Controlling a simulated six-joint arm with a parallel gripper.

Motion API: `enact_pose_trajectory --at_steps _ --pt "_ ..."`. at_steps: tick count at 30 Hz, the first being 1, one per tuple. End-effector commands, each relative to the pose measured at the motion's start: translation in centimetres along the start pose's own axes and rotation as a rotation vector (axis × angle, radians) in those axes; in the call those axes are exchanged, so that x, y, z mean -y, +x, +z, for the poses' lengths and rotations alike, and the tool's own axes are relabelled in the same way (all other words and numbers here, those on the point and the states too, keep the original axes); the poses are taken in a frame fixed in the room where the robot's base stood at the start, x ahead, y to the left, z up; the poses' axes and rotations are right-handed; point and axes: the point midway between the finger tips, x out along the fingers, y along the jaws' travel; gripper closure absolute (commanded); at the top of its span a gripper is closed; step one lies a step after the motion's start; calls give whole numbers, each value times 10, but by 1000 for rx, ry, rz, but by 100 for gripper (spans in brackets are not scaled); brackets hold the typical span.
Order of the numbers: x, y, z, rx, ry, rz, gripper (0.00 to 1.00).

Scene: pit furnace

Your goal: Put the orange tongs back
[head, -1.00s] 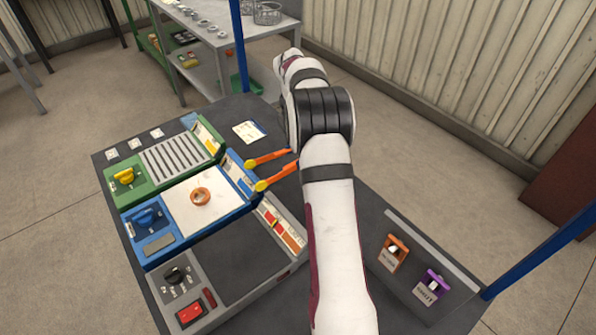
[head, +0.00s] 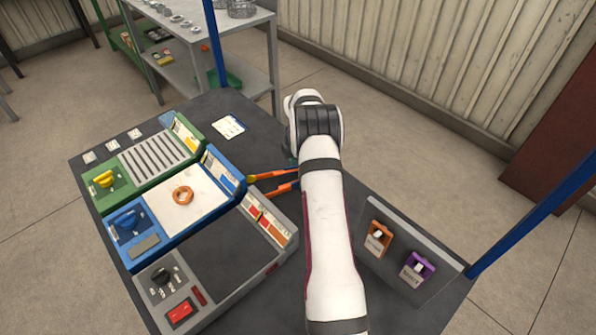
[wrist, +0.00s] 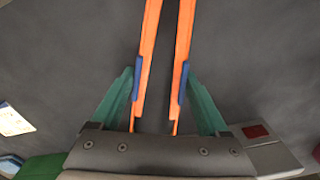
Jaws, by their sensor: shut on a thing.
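The orange tongs (head: 272,178) point left from behind my arm in the head view, beside the right end of the blue unit. Their tips are yellow and orange, and the rest is hidden by my arm. In the wrist view the two long orange arms of the tongs (wrist: 149,50) run between the green fingers of my gripper (wrist: 161,80), which is shut on them. The tongs' tips are out of the wrist view. An orange holder (head: 378,239) and a purple holder (head: 417,268) stand on a grey rack (head: 428,242) at the right of the table; both carry labels.
A green unit (head: 108,190), a blue unit (head: 125,225) and a grey unit (head: 150,285) stand at the left of the table. An orange ring (head: 183,195) lies on the blue unit's white plate. A paper card (head: 230,127) lies at the back. A grey shelf (head: 235,40) stands behind.

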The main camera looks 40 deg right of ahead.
Motion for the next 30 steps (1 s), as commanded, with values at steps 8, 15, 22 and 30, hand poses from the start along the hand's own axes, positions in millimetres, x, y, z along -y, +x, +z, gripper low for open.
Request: enact_pose_trajectory --at_steps 8,15,22,30 --pt "0 0 0 0 0 0 0" --pt "-1 -25 0 0 0 3 0" --pt "-1 -90 0 1 0 4 0" --pt "0 -122 0 -1 0 -1 0"
